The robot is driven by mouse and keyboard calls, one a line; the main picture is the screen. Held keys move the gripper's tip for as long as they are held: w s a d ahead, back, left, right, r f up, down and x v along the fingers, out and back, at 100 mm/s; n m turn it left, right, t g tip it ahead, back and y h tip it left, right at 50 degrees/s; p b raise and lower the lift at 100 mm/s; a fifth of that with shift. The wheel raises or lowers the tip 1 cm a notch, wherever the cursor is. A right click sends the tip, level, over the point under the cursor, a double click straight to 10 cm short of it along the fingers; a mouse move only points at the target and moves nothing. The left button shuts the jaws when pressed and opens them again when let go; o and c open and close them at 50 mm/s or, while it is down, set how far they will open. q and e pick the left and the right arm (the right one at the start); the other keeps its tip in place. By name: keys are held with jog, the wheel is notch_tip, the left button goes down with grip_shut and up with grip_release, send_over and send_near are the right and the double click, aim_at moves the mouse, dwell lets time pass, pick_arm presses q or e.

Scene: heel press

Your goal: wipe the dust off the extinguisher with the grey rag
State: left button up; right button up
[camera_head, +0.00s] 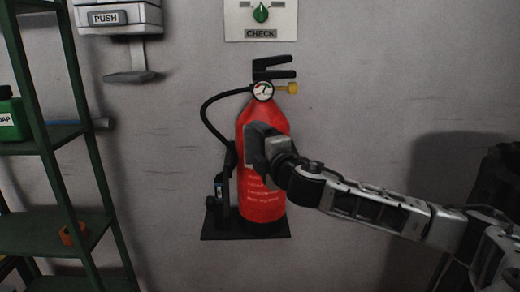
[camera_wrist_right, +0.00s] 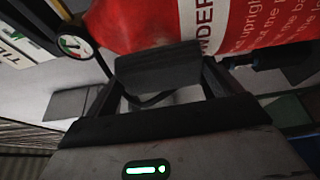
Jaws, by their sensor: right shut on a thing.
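The red extinguisher (camera_head: 262,205) stands upright on a black wall bracket (camera_head: 245,228), with a black hose, gauge and handle at its top. In the right wrist view the extinguisher (camera_wrist_right: 150,22) fills the top of the picture. My right gripper (camera_head: 262,147) is in front of the extinguisher's upper body and hides part of it. In the right wrist view it is shut on the dark grey rag (camera_wrist_right: 158,72), which is against or very close to the red surface; I cannot tell if they touch. My left gripper is not in view.
A green shelf rack (camera_head: 60,137) stands at the left with a green soap bottle (camera_head: 8,118) and an orange roll (camera_head: 72,234). A push dispenser (camera_head: 118,17) and a check panel (camera_head: 261,20) are on the wall above. The wall right of the extinguisher is bare.

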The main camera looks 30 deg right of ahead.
jog(key=shift+w+d, duration=0.1)
jog(key=shift+w, duration=0.1)
jog(key=shift+w+d+r+p, duration=0.1)
jog(key=shift+d+r+p, duration=0.05)
jog(key=shift+p, duration=0.45)
dwell(0.9)
jog(key=shift+s+a+f, duration=0.2)
jog(key=shift+s+a, duration=0.25)
jog(key=shift+s, duration=0.2)
jog(key=shift+s+a, duration=0.6)
jog(key=shift+s, duration=0.35)
jog(key=shift+s+a, duration=0.55)
jog(key=shift+s, duration=0.4)
